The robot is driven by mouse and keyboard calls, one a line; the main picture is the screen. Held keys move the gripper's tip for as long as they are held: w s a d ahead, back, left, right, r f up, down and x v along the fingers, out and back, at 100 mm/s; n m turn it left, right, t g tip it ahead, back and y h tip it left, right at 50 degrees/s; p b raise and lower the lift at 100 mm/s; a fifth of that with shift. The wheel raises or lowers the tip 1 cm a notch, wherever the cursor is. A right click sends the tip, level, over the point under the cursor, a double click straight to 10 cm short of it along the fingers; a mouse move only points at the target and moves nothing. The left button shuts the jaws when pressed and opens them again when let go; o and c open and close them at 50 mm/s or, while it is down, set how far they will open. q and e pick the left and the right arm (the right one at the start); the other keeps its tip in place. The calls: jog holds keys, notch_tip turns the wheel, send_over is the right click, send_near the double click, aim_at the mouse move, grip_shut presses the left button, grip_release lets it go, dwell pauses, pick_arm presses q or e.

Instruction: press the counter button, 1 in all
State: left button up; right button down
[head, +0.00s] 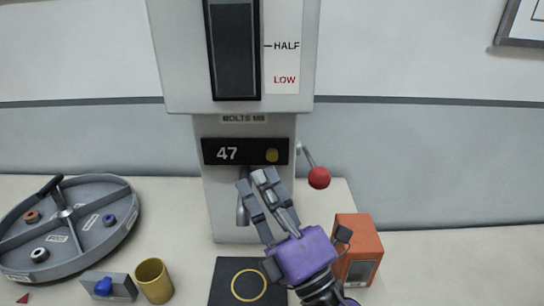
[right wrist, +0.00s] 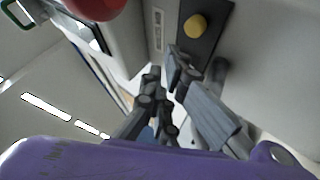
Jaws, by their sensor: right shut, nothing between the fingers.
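The grey bolt dispenser (head: 222,215) stands on the table, with a black counter panel (head: 245,151) reading 47. The round yellow counter button (head: 272,156) is at the panel's right end. It also shows at the top of the right wrist view (right wrist: 195,25). My right gripper (head: 256,178) is shut and empty, its fingertips just below the panel in the head view and partly over the spout (head: 243,210). In the wrist view the fingertips (right wrist: 163,72) are below the button, with a visible gap. My left gripper is not in view.
A lever with a red ball (head: 319,177) sticks out right of the panel, close to my right gripper. An orange box (head: 359,236) stands beside my wrist. A black pad (head: 224,278), yellow cup (head: 154,281), blue-knobbed block (head: 121,285) and round divided tray (head: 125,222) lie left.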

jog(key=shift+w, duration=1.05)
dwell(0.7)
jog(key=shift+w, duration=0.45)
jog(key=shift+w, duration=0.8)
dwell(0.8)
jog(key=shift+s, duration=1.25)
jog(key=shift+s, duration=2.5)
